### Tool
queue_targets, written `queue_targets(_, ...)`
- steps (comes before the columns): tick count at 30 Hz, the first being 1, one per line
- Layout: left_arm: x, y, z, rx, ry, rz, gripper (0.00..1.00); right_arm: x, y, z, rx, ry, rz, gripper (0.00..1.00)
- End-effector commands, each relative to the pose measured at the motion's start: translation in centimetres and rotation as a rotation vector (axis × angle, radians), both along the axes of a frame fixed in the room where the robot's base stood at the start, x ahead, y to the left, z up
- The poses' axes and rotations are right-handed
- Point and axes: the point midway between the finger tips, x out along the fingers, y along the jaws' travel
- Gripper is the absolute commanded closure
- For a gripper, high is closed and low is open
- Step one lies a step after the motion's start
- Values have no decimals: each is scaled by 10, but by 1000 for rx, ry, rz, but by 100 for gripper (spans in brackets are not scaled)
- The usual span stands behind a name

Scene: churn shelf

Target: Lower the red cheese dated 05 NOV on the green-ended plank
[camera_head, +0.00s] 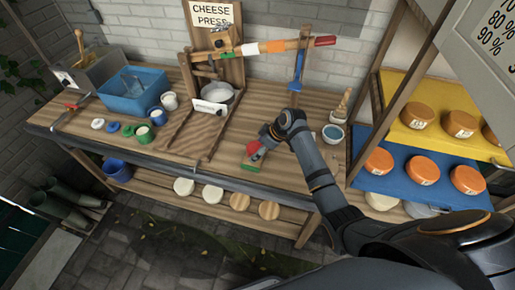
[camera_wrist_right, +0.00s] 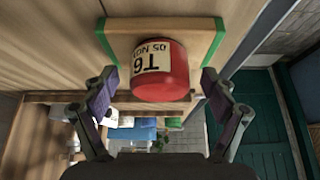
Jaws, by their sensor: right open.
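The red cheese (camera_wrist_right: 160,72) bears a pale label that reads 05 NOV and T6, upside down in the right wrist view. It appears to rest upright on the wooden plank with green ends (camera_wrist_right: 120,24). In the head view the red cheese (camera_head: 252,148) and the plank's green end (camera_head: 250,167) show near the front edge of the bench. My right gripper (camera_head: 261,152) is at the cheese. In the wrist view its fingers (camera_wrist_right: 164,88) are open, one on each side of the cheese, with gaps between. My left gripper is not in view.
A cheese press (camera_head: 215,95) stands behind on the bench (camera_head: 130,90). A blue tub (camera_head: 133,92) and small pots are at left. A bowl (camera_head: 333,134) is right of my arm. Orange cheeses sit on yellow (camera_head: 398,82) and blue (camera_head: 363,140) shelf surfaces at right.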

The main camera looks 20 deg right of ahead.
Motion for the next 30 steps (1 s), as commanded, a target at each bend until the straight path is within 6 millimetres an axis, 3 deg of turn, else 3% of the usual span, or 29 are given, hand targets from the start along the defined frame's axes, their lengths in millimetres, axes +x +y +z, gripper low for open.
queue_targets(5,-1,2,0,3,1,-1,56,-2,-4,8,-1,-1,0,15)
queue_targets(19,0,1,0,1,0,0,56,-34,-44,94,-3,-2,0,15)
queue_targets(30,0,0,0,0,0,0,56,-38,-47,104,0,0,0,15)
